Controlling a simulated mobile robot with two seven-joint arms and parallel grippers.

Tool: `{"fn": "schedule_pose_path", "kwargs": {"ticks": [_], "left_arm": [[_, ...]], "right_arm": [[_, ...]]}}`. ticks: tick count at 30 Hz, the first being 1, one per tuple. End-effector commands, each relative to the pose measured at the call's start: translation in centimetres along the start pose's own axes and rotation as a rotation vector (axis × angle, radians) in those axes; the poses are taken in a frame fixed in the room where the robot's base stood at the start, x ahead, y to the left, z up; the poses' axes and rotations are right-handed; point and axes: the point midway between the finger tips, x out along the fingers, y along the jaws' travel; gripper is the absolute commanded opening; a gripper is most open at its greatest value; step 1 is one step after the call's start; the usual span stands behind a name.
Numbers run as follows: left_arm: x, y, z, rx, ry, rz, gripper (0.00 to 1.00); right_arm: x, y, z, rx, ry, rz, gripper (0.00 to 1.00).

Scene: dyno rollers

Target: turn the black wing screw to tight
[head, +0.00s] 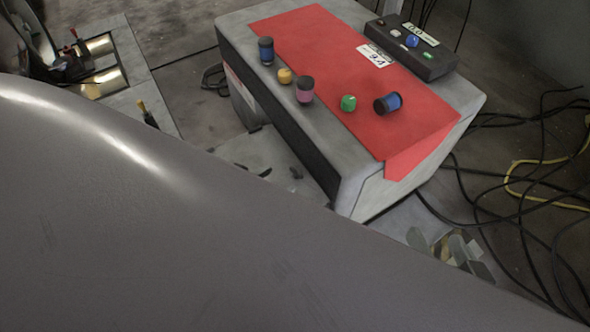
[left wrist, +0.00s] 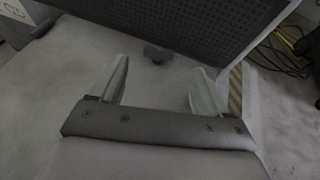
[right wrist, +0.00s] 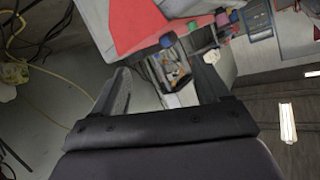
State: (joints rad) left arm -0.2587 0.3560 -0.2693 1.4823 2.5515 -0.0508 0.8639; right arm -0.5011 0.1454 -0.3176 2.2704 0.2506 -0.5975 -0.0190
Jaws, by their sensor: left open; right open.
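A small dark thing, likely the black wing screw (left wrist: 157,53), sits on a pale grey surface in the left wrist view, below a dark perforated panel. It also shows small and dark in the head view (head: 296,172), beside the cabinet's lower side. Its wings are not clear enough to tell their angle. My left gripper (left wrist: 160,67) is open and empty, its fingers pointing towards the dark thing, which lies beyond and between the tips, apart from them.
A grey cabinet (head: 234,45) with a red cloth (head: 300,40) carries several coloured caps and a control box (head: 410,52). Black cables (head: 520,230) and a yellow cable lie at right. A large grey curved surface (head: 200,240) hides the lower head view.

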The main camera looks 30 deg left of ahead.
Motion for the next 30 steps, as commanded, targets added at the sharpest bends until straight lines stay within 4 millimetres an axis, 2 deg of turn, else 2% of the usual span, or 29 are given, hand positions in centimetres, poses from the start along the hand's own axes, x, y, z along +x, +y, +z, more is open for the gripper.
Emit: {"fn": "schedule_pose_path", "kwargs": {"ticks": [6,15,27,28,30], "left_arm": [[2.9,0.1,-0.3,0.003,-0.004,-0.001,0.77],[6.3,0.0,-0.1,0.006,-0.003,-0.001,0.77],[6.9,0.0,0.1,0.006,-0.002,-0.001,0.77],[6.9,0.0,0.1,0.006,-0.002,-0.001,0.7],[6.9,0.0,0.1,0.006,-0.002,-0.001,0.47]], "right_arm": [[0.9,-0.6,0.6,0.042,0.021,-0.048,0.75],[0.6,-0.1,0.7,-0.01,0.074,-0.034,0.75],[0.3,0.1,0.4,-0.035,0.089,-0.021,0.75],[0.3,0.1,0.4,-0.035,0.09,-0.021,0.75],[0.3,0.1,0.4,-0.035,0.09,-0.021,0.75]]}}
